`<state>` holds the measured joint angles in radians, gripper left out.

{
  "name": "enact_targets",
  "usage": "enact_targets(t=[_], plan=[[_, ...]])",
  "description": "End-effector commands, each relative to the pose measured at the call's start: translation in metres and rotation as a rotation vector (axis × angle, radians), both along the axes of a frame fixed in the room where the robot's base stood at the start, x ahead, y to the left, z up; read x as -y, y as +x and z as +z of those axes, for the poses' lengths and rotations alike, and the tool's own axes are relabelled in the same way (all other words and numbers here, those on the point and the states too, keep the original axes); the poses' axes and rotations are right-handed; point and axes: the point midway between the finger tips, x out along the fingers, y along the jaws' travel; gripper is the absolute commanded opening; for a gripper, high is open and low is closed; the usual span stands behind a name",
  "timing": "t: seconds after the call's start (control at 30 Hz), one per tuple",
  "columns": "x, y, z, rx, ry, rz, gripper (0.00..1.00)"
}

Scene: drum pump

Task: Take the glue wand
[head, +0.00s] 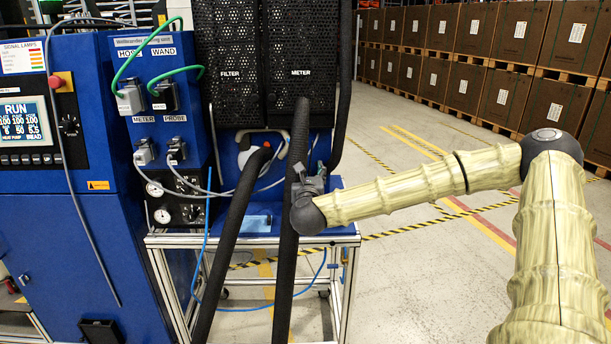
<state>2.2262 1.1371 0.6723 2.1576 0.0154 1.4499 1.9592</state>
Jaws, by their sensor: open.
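I cannot pick out the glue wand with certainty; my gripper or the thick black hoses may hide it. The WAND label (163,52) is on the blue panel, above a dark connector (165,97) with a green cable. My gripper (306,178) is at the end of my arm, in front of the blue cart and over the right black hose (286,265). It is small and dark here. Its jaws are open, and I see nothing clearly between them. Whether it touches the hose cannot be told.
The blue machine (110,250) with its RUN screen (25,122) stands at the left. Beside it is a cart (262,242) with a metal frame and black perforated covers (300,60). A thin grey line (84,212) hangs across the machine. The floor (420,270) at right is open; boxes line the back.

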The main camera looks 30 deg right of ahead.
Motion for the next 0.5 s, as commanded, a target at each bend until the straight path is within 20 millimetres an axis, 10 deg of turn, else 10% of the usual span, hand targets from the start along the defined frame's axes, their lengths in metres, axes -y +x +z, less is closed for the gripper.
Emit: enact_targets(t=[0.5], plan=[[0.022,0.039,0.001,-0.004,-0.005,0.002,0.61]])
